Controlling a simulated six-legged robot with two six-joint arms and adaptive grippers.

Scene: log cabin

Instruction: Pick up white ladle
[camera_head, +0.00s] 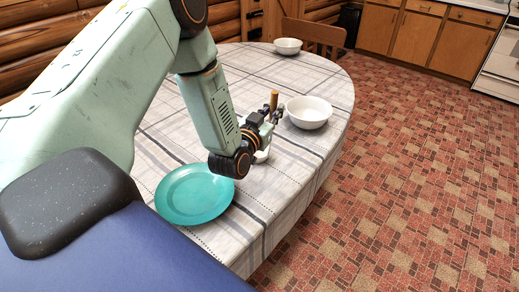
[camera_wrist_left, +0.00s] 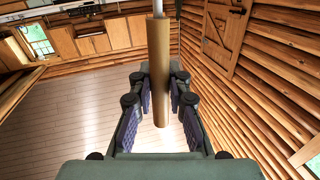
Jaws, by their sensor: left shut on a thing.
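The ladle stands roughly upright, with its tan wooden handle (camera_head: 274,98) showing at the fingers of my left gripper (camera_head: 272,117). A white rounded part (camera_head: 262,156), apparently the ladle's bowl, shows low behind my wrist, near the tablecloth; I cannot tell whether it touches the cloth. In the left wrist view the wooden handle (camera_wrist_left: 160,105) runs between the two fingers of the left gripper (camera_wrist_left: 160,85), which is shut on it. A thin pale shaft continues from the handle at the top edge. My wrist hides the middle of the ladle. My right gripper is not in view.
The table (camera_head: 160,140) has a checked cloth. A teal plate (camera_head: 190,197) lies at the near side, below my wrist. A white bowl (camera_head: 310,113) stands close to the right of the gripper. Another white bowl (camera_head: 288,46) and a wooden chair (camera_head: 318,33) are at the far end.

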